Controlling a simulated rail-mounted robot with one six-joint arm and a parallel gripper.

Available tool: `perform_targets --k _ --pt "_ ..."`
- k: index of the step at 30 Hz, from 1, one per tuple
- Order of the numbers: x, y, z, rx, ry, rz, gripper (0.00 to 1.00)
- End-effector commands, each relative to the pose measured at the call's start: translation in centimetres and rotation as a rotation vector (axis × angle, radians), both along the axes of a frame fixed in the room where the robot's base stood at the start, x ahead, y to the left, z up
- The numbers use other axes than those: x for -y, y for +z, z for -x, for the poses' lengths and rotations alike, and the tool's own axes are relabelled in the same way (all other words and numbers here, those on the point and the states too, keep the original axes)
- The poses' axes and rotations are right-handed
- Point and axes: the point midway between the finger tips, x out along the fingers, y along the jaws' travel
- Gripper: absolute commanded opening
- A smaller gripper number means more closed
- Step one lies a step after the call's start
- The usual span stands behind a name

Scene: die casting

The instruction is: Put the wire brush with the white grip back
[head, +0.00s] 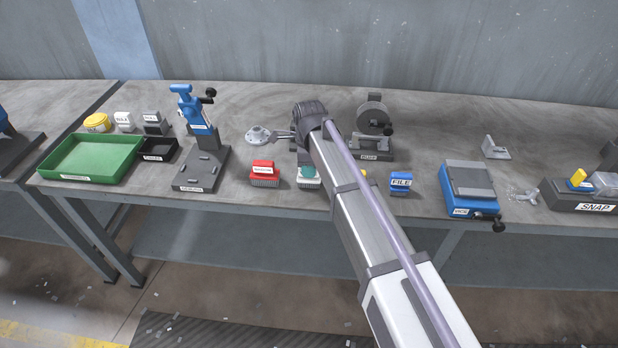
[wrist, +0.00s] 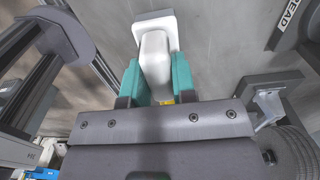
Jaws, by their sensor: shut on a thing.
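My gripper (wrist: 155,88) is shut on the wire brush's white grip (wrist: 155,52), which sits between two teal finger pads in the wrist view. A pale grey rectangular part (wrist: 157,18) shows beyond the grip; I cannot make out bristles. In the head view my gripper (head: 308,168) points down near the front of the bench, between a red labelled block (head: 262,168) and a blue block marked FILE (head: 401,182). The arm hides most of it there. I cannot tell whether the brush touches the bench.
A buffing stand (head: 373,118) stands close behind on the right. A flanged metal part (head: 258,135) lies to the left, with a blue-topped fixture (head: 203,165), a black bin (head: 158,150) and a green tray (head: 90,172) beyond. A blue vice (head: 470,203) is to the right.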

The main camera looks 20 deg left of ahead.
Motion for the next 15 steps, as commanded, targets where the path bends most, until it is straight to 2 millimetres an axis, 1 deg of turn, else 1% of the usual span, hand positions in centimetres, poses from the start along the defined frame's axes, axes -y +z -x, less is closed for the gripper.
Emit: perform_targets --k 1,3,6,11,12,15 --pt "0.0 -0.97 0.0 0.0 0.0 0.0 0.0" --pt "0.0 -0.53 -0.01 0.0 0.0 0.0 0.0" --pt "0.0 -0.42 0.0 0.0 0.0 0.0 0.0" --pt "0.0 -0.96 0.0 0.0 0.0 0.0 0.0" --pt "-0.01 -0.76 -0.01 0.0 0.0 0.0 0.29" --pt "-0.01 -0.74 -0.01 0.0 0.0 0.0 0.39"
